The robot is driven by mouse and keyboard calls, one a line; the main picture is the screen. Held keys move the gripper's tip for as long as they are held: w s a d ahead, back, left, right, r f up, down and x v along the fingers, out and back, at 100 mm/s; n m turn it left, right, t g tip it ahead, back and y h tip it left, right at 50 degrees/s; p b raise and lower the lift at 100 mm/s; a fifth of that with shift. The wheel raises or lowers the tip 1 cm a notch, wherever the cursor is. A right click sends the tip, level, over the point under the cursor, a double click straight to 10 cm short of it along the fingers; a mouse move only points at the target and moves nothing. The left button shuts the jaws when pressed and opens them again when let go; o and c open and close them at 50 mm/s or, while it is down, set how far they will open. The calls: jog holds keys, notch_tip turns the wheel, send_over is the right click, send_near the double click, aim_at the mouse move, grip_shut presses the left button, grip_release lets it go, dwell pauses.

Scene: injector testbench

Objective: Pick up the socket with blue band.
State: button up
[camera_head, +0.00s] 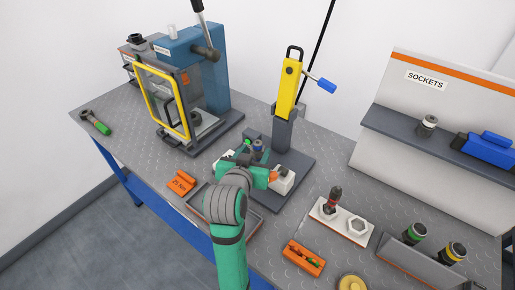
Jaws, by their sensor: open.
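My arm reaches from the bottom middle to the yellow-headed press stand (287,100). My gripper (260,160) is over the stand's base, partly hidden by my own wrist. Its jaws are open. A small dark, bluish cylinder (258,146) shows just beyond it, beside a green spot; I cannot tell whether it is a socket. No blue band can be made out for sure on any socket. A grey and black socket (428,125) stands on the shelf, its band unclear. A green-banded socket (414,233) and a yellow-banded socket (453,252) stand in a rack at the right.
The bench (330,172) also holds a blue press (205,60) with a yellow-framed guard, orange trays (303,258), and a white block (341,221) with a dark tool. A blue object (485,145) lies on the shelf.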

aim_at(256, 146)
jog(key=shift+r+x, duration=0.15)
jog(key=shift+x, duration=1.2)
jog(key=shift+r+x, duration=0.1)
jog(key=shift+x, duration=1.2)
jog(key=shift+w, duration=0.15)
jog(key=shift+c, duration=0.6)
jog(key=c, duration=0.9)
jog(key=shift+r, duration=0.2)
